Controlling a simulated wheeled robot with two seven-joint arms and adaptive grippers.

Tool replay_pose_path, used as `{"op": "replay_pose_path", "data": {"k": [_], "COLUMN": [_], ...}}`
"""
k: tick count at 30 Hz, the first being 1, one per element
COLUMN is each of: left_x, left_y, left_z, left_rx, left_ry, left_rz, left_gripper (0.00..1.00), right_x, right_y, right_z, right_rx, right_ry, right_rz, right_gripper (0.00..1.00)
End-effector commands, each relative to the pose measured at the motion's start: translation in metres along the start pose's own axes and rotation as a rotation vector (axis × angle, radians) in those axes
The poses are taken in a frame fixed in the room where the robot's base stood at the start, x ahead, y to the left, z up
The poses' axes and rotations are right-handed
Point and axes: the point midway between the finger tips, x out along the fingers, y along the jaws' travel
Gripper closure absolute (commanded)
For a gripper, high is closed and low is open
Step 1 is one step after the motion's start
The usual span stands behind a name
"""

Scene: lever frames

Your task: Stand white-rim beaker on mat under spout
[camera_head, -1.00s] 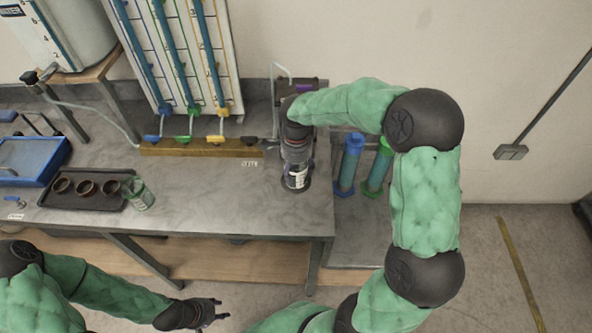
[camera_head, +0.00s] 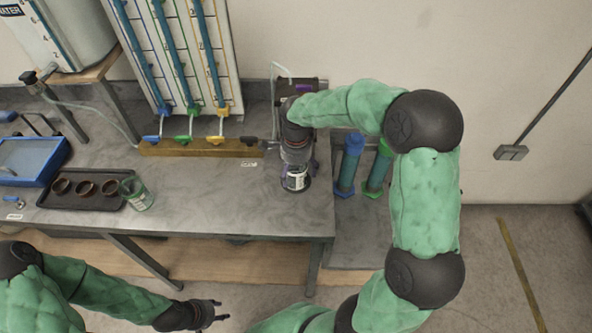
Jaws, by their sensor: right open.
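A clear beaker with a pale band (camera_head: 295,182) stands on a dark round mat (camera_head: 296,190) near the right end of the bench. My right gripper (camera_head: 298,168) points down over it with its fingers open around its upper part. The gripper hides most of the beaker, including any clear view of its rim. A thin bent clear tube (camera_head: 273,90), perhaps the spout line, rises behind the gripper; its outlet is hidden. My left gripper (camera_head: 221,310) is open and empty, low in front of the bench.
A dark tray (camera_head: 75,200) with several brown cups and a green-marked glass (camera_head: 138,193) sits at left, beside a blue tray (camera_head: 50,175). A wooden valve rail (camera_head: 190,148) runs along the back. Blue and green cylinders (camera_head: 349,165) stand right of the bench. The bench middle is clear.

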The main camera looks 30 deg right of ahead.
Motion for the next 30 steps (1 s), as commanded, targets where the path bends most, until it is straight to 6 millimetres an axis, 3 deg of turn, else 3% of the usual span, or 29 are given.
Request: {"op": "replay_pose_path", "data": {"k": [7,21,30], "left_x": [0.0,0.0,0.0], "left_y": [0.0,0.0,0.0], "left_z": [0.0,0.0,0.0], "left_rx": [0.0,0.0,0.0], "left_ry": [0.0,0.0,0.0], "left_rz": [0.0,0.0,0.0], "left_gripper": [0.6,0.6,0.6], "right_x": [-0.011,-0.096,-0.119], "right_y": [-0.001,-0.001,0.0], "right_z": [0.0,0.0,0.0], "right_rx": [0.0,0.0,-0.001], "right_ry": [0.001,-0.001,0.0], "right_rz": [-0.003,-0.002,0.0], "right_gripper": [0.09,0.09,0.09]}}
